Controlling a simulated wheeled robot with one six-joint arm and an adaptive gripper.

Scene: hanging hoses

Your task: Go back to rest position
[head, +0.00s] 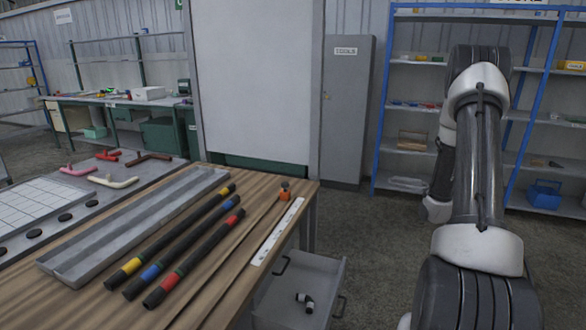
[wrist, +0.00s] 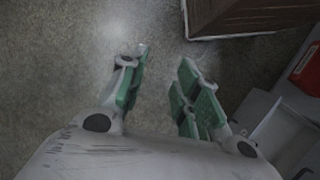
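My gripper (wrist: 163,85) is open in the wrist view, its two green-padded fingers apart with only bare grey floor between them. It holds nothing. In the head view my arm stands raised at the right, and the gripper itself cannot be made out there. Three black hoses lie side by side on the wooden table: one with yellow bands (head: 178,233), one with blue bands (head: 189,242) and one with red bands (head: 198,257).
The wooden table (head: 225,283) has an open grey drawer (head: 318,266) with a small black-and-white fitting (head: 305,302) in it. A grey tray (head: 140,222) lies left of the hoses. Blue-framed shelves (head: 385,95) and a grey cabinet (head: 345,120) stand behind. Floor between is clear.

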